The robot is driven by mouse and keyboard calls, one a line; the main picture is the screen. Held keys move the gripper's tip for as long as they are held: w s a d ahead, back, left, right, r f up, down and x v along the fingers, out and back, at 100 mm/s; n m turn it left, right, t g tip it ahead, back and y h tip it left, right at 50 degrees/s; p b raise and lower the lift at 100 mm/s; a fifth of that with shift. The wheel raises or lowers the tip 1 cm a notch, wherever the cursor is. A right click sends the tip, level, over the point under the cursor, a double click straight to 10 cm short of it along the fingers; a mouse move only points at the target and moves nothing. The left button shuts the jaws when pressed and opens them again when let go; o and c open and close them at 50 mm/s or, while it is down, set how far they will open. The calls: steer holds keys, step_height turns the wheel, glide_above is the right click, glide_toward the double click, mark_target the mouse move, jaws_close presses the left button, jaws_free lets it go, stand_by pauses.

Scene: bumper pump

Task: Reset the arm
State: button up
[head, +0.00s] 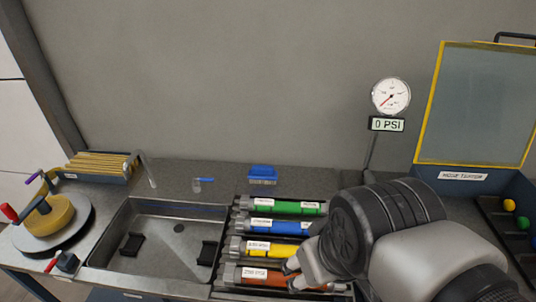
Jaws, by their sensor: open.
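My arm reaches in from the lower right of the head view. My gripper (294,274) is open, low over the right end of the brown-orange cylinder (257,276) in the front row of the rack. I cannot tell whether its fingers touch the cylinder. Behind it in the rack lie a yellow cylinder (283,250), a blue cylinder (287,227) and a green cylinder (288,207), each with white labels. My arm hides the right part of the rack.
A metal sink (152,260) with black blocks is left of the rack. A gauge (390,96) above a "0 PSI" display (387,124) stands behind my arm. A yellow-framed case (477,105) is at right. A round yellow device (55,222) stands at far left.

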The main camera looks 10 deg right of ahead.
steer(key=shift+s+r+m, duration=0.25)
steer(key=shift+s+m, duration=0.45)
steer(key=shift+s, duration=0.05)
stand_by(0.8)
